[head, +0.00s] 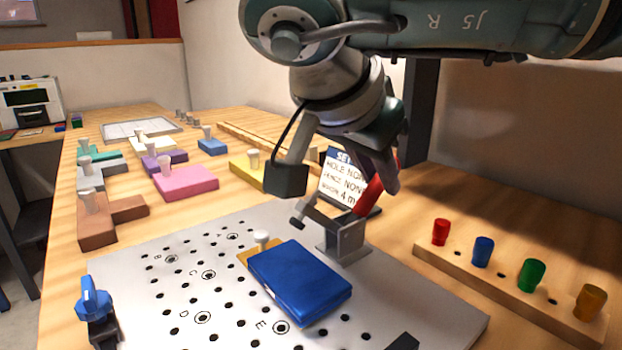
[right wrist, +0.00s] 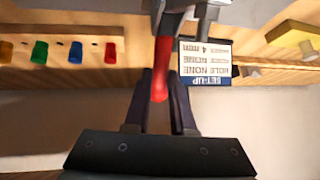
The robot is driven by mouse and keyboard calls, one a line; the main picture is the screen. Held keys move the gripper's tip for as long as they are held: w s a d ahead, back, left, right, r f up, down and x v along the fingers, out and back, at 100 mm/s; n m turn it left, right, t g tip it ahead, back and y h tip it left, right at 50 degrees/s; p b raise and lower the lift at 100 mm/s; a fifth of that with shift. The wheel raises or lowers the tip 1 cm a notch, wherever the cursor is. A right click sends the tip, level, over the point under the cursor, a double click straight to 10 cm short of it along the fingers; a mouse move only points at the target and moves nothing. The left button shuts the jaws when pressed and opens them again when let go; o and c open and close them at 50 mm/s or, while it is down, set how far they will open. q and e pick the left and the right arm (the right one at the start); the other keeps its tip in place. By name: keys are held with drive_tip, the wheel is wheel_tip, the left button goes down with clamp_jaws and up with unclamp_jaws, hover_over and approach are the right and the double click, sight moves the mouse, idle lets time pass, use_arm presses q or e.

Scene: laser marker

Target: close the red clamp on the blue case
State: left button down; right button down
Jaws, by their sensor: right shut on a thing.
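The blue case (head: 300,281) lies flat on the perforated metal plate (head: 215,335), against a tan piece with a white knob. The red clamp's metal base (head: 344,241) stands at the case's far right side. Its arm with a dark tip (head: 297,223) sticks out to the left near the case's far edge; whether it touches the case I cannot tell. The red handle (head: 369,197) tilts up to the right. My right gripper (head: 386,178) is shut on this handle; in the right wrist view the handle (right wrist: 161,82) lies between both fingers. My left gripper is out of view.
A set-up sign (head: 341,180) stands right behind the clamp. A wooden rack (head: 510,295) with coloured pegs is at the right. A blue-handled clamp (head: 95,300) stands at the plate's left. Several knobbed blocks, such as a pink one (head: 186,183), lie at the back left.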

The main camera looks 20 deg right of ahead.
drive_tip(key=shift+a, duration=0.1)
drive_tip(key=c, duration=0.8)
unclamp_jaws()
drive_tip(key=shift+o, duration=0.2)
drive_tip(key=shift+s+r, duration=0.1)
drive_tip(key=shift+r, duration=0.05)
drive_tip(key=p+v, duration=0.2)
drive_tip(key=v, duration=0.7)
drive_tip(key=shift+s+a, duration=0.2)
drive_tip(key=shift+a, duration=0.15)
drive_tip(key=shift+r, duration=0.15)
